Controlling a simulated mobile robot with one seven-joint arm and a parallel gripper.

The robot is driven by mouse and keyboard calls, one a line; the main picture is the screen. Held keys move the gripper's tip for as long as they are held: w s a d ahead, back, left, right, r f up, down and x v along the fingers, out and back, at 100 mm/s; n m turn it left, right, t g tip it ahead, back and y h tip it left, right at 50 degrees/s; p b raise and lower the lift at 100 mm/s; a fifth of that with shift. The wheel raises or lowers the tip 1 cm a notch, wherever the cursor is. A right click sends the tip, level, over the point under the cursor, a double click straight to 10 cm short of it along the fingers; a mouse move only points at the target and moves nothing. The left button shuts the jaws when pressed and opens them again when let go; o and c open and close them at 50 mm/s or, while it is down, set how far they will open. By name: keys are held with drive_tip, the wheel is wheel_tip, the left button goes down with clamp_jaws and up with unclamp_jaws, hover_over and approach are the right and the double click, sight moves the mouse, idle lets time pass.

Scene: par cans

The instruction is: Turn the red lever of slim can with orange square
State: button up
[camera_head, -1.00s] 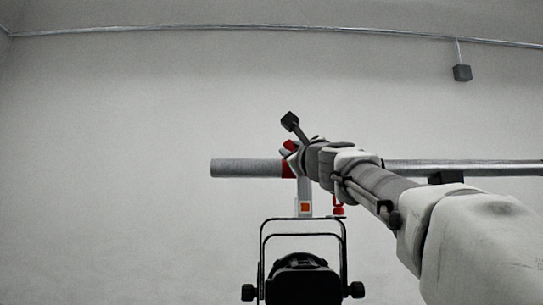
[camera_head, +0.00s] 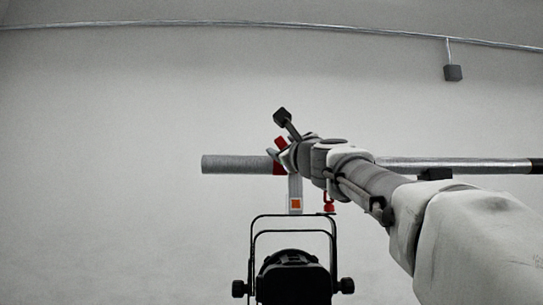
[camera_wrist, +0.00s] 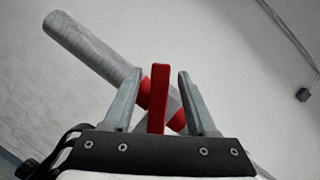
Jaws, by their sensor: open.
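The slim black can (camera_head: 293,277) hangs in its yoke below a horizontal grey pipe (camera_head: 230,164). The orange square (camera_head: 295,204) is on the pale hanger above the yoke. The red lever (camera_wrist: 159,95) stands upright between the fingers of my gripper (camera_wrist: 155,85) in the wrist view. The fingers are open, one on each side of it, with gaps visible. In the head view the red lever (camera_head: 280,142) shows just left of my gripper (camera_head: 288,156), at the pipe. The far side of the clamp is hidden by my arm.
The pipe runs on to the right behind my arm (camera_head: 455,164). A red fitting (camera_head: 328,203) hangs right of the orange square. A small dark box (camera_head: 453,73) hangs from an upper rail (camera_head: 280,24). Space left of the can is clear.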

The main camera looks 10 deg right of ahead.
drive_tip(key=b+v, duration=0.3)
drive_tip(key=v, duration=1.3)
drive_tip(key=shift+s+b, duration=0.4)
drive_tip(key=shift+f, duration=0.15)
